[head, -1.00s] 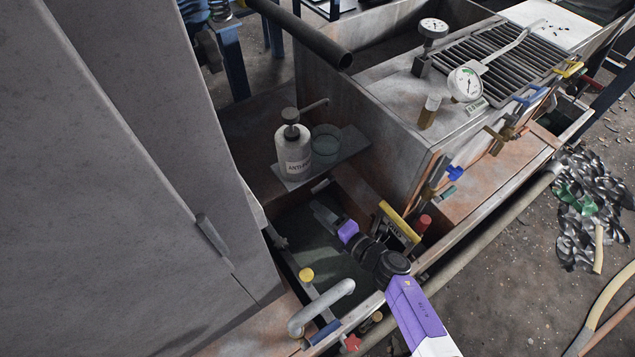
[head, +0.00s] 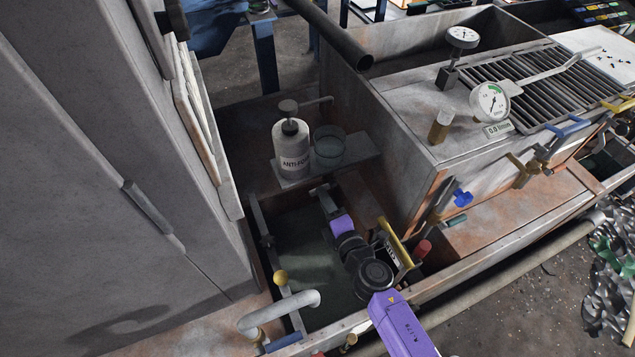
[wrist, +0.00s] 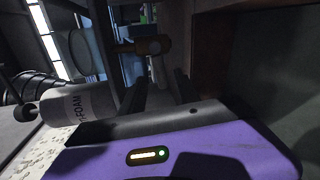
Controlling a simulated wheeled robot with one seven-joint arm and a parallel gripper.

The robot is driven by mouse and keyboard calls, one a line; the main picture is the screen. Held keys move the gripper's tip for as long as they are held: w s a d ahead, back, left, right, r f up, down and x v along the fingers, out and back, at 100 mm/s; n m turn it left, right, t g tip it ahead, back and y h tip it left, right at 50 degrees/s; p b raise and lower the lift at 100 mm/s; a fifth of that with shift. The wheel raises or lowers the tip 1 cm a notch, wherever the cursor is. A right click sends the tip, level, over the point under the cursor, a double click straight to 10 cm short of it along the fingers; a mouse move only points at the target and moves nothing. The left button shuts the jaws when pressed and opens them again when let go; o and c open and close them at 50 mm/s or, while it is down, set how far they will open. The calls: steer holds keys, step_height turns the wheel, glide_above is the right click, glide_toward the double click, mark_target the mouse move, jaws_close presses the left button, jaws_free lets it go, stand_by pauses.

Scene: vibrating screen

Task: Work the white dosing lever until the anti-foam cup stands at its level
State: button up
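The white anti-foam bottle (head: 291,148) with its grey pump head and side spout stands upright on a metal shelf (head: 360,146). It also shows sideways in the wrist view (wrist: 75,103). The clear cup (head: 329,150) stands to its right on the shelf; its fill level is too unclear to read. A pale lever (head: 552,68) lies across the grate; I cannot tell whether it is the dosing lever. My gripper (head: 321,192) is just below the shelf's front edge. In the wrist view its dark fingers (wrist: 160,95) are apart, with nothing visibly held.
A dark pit (head: 302,240) lies under my gripper, with a yellow-handled frame (head: 396,243) to its right. A grey curved pipe (head: 280,308) and yellow knob (head: 280,277) are in front. A tall grey cabinet (head: 100,200) closes the left. A gauge (head: 489,101) stands on the tank.

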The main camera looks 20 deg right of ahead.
steer(key=w+f+b, duration=0.1)
steer(key=w, duration=0.6)
steer(key=shift+w+d+f+b, duration=0.2)
steer(key=shift+w+f+b, duration=0.1)
steer(key=shift+b, duration=0.1)
jaws_close()
